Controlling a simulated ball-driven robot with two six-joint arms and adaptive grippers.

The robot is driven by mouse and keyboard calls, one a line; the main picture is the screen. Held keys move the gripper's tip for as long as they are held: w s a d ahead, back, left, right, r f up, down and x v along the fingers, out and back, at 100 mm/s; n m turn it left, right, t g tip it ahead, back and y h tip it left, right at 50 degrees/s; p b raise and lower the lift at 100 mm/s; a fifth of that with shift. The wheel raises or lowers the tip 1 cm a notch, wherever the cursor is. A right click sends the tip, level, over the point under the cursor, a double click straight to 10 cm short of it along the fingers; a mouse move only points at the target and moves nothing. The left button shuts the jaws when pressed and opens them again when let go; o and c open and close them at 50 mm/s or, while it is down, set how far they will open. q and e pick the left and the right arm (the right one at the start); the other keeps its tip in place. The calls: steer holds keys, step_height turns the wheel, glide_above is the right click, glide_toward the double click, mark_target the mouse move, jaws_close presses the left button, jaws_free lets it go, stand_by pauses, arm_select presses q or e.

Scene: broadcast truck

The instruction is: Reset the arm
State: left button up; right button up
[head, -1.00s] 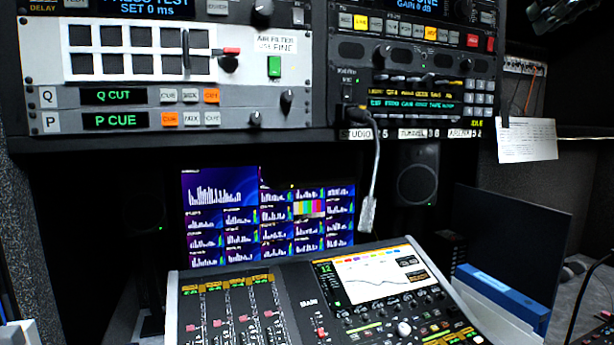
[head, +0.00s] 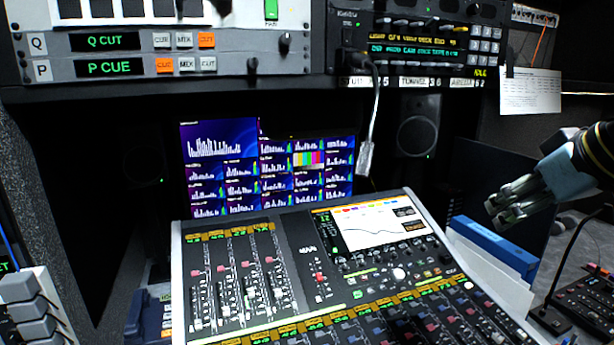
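My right gripper (head: 497,213) comes in from the right edge of the head view. It hangs in front of a dark panel, right of the mixing console (head: 183,285). Its two fingers point left and slightly down and lie close to each other in this view. I see nothing between them, but the angle does not show whether they are open or shut. It appears clear of the blue binder (head: 494,247) below it. My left gripper is not in view.
A rack with Q CUT and P CUE panels (head: 125,67) overhangs the top. A cable with a grey plug (head: 365,158) hangs from it. Monitors (head: 222,150) stand behind the console. A gooseneck microphone (head: 572,265) stands at right; grey blocks (head: 22,290) are at lower left.

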steer(key=s+a+f+m+g+h, duration=0.1)
steer(key=s+f+g, duration=0.1)
steer(key=s+f, duration=0.55)
steer(key=s+f+g+h, duration=0.1)
steer(key=s+f, duration=0.3)
steer(key=s, duration=0.7)
steer(key=s+a+f+m+g+h, duration=0.1)
steer(key=s+f+g, duration=0.1)
steer(key=s+f, duration=0.6)
step_height(320, 180, down, 36)
steer(key=s+d+b, duration=0.2)
steer(key=d+b, duration=0.1)
steer(key=b, duration=1)
steer(key=s+f+b, duration=0.3)
steer(key=s+f, duration=0.3)
steer(key=f, duration=0.3)
steer(key=s+f+g+b, duration=0.1)
steer(key=s+f+b, duration=0.3)
steer(key=s+f, duration=0.3)
steer(key=s+f+g+b, duration=0.1)
steer(key=s+f+b, duration=0.3)
steer(key=f, duration=0.9)
steer(key=shift+s+d, duration=0.45)
steer(key=shift+s, duration=0.75)
steer(key=shift+m, duration=0.3)
